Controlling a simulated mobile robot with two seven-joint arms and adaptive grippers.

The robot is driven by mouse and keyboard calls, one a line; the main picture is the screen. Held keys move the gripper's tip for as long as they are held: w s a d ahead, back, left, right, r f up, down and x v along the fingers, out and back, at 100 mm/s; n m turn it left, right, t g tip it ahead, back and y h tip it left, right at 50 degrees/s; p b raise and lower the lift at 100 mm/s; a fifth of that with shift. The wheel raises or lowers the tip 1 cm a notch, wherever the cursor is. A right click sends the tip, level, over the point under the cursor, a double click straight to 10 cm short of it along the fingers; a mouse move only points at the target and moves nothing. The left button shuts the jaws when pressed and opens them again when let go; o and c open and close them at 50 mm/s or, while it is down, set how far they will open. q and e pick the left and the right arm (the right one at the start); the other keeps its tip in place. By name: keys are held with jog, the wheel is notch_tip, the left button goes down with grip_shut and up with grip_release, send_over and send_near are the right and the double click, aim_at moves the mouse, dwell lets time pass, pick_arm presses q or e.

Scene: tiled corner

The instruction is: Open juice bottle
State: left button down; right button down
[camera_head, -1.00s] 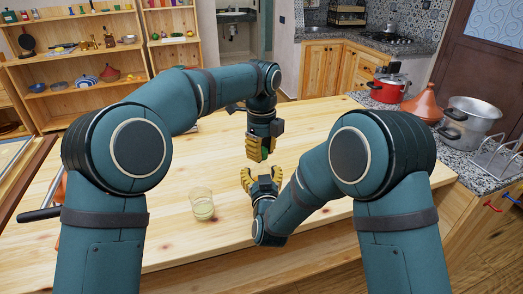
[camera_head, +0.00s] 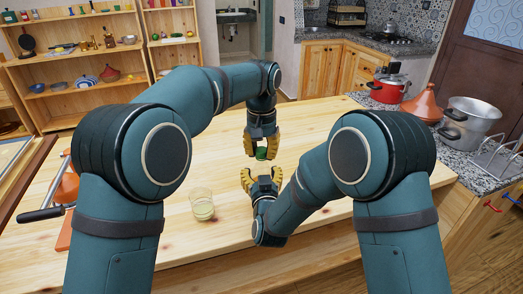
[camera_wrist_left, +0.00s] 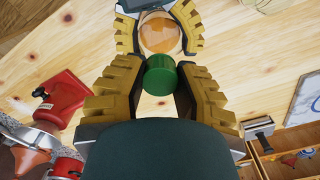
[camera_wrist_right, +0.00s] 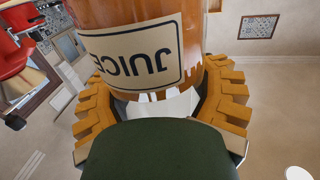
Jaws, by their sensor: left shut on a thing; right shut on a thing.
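My left gripper (camera_head: 262,145) points down over the table with its fingers shut around a green cap (camera_head: 262,154). The cap also shows between the fingertips in the left wrist view (camera_wrist_left: 160,76). My right gripper (camera_head: 262,180) is just below it in the head view, shut on the juice bottle (camera_wrist_right: 140,45). The bottle is amber with a cream JUICE label, upside down in the right wrist view. Its round orange top (camera_wrist_left: 160,32) shows beyond the cap in the left wrist view. I cannot tell whether cap and bottle touch.
A glass (camera_head: 202,204) with pale liquid stands on the wooden table (camera_head: 330,215), left of my right gripper. A pan or board lies at the left edge. A red pot (camera_head: 388,90), a tagine (camera_head: 424,104) and steel pots (camera_head: 470,118) stand on the right counter.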

aim_at(261, 150)
pick_arm(q)
jog(key=n, duration=0.9)
jog(key=shift+n, duration=0.3)
jog(key=n, duration=0.5)
jog(key=shift+n, duration=0.4)
jog(key=n, duration=0.5)
jog(key=shift+r, duration=0.4)
jog(key=shift+r, duration=0.7)
jog(key=shift+r, duration=2)
